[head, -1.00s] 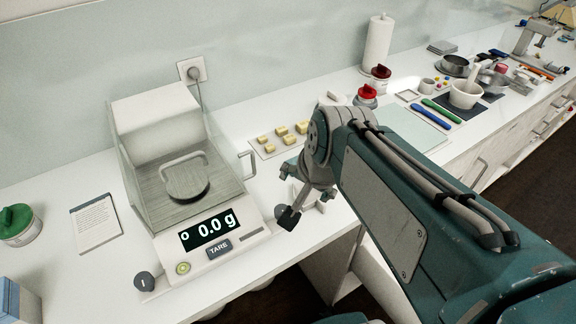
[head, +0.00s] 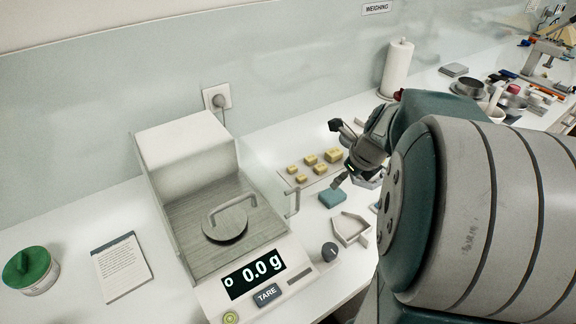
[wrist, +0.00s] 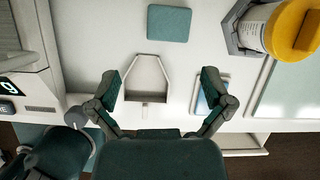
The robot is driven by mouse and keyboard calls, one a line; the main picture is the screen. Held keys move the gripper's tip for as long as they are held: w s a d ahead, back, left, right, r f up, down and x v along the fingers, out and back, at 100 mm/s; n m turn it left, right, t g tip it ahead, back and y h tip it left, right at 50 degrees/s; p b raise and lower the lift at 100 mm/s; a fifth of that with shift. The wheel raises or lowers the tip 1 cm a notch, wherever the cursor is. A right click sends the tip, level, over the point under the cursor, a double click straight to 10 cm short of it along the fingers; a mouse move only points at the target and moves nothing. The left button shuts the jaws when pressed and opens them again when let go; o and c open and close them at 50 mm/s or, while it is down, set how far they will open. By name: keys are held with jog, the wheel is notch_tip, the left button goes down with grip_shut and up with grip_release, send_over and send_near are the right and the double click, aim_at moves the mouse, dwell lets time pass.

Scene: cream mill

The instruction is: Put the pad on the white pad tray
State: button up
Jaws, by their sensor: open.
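The teal pad (head: 332,197) lies flat on the white counter, right of the scale; in the wrist view it is at the top centre (wrist: 169,23). A white, low-walled holder with a pointed outline (head: 350,231) sits nearer the counter's front edge, empty; the wrist view shows it between the fingers (wrist: 148,62). A white piece with a blue patch (wrist: 203,102) is partly hidden by the right finger. I cannot tell which of these is the pad tray. My gripper (head: 338,155) is open and empty, above the counter, apart from the pad; its fingers are spread in the wrist view (wrist: 160,82).
A scale (head: 215,225) reading 0.0 g stands to the left with a clear shield. A tray of yellow blocks (head: 295,181) lies behind the pad. A yellow-lidded jar (wrist: 290,32) stands in a grey holder at the right of the wrist view. A dark knob (head: 329,250) is near the scale.

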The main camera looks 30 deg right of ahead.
jog(key=d+f+m, duration=0.1)
jog(key=m, duration=0.1)
send_over(333, 194)
jog(key=s, duration=0.2)
jog(key=f, duration=0.4)
jog(key=shift+d+f, duration=0.3)
jog(key=shift+d, duration=0.1)
jog(key=x, duration=0.4)
jog(key=shift+w+a+f, duration=0.1)
jog(key=shift+a+f, duration=0.3)
jog(key=shift+a, duration=0.05)
jog(key=shift+w+d+f, duration=0.15)
jog(key=shift+d+f, duration=0.1)
jog(key=shift+f, duration=0.1)
jog(key=shift+a, duration=0.15)
jog(key=c, duration=0.5)
